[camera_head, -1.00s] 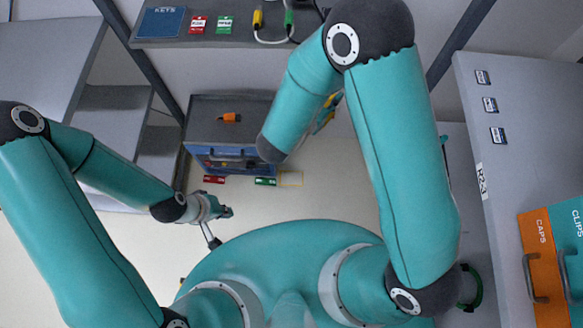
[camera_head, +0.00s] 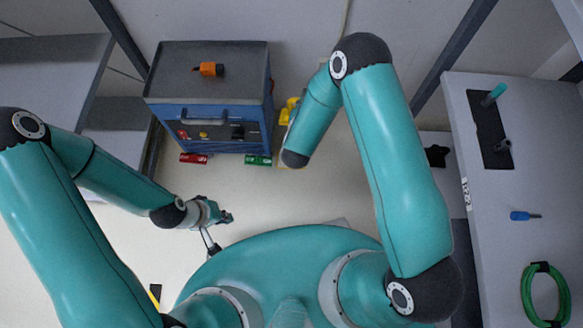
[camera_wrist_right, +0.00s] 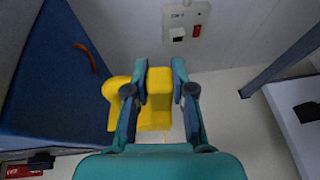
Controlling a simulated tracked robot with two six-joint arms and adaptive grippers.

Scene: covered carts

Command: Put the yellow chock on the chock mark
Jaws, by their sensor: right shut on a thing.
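The yellow chock (camera_wrist_right: 157,90) is between the fingers of my right gripper (camera_wrist_right: 160,70), which is shut on it. In the head view part of the chock (camera_head: 287,110) shows beside the blue cart's right side, and my arm hides the right gripper. I cannot tell whether the chock touches the floor. The chock mark, a thin yellow outline (camera_head: 278,164) on the floor right of the green block, is mostly hidden by my right arm. My left gripper (camera_head: 220,232) is open and empty, above the floor, left of my base.
A blue cart (camera_head: 212,110) bears an orange tool (camera_head: 208,69). A red block (camera_head: 194,159) and a green block (camera_head: 258,161) lie at its front. A shelf with a green coil (camera_head: 544,295) stands at the right. A wall socket (camera_wrist_right: 186,20) is behind the chock.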

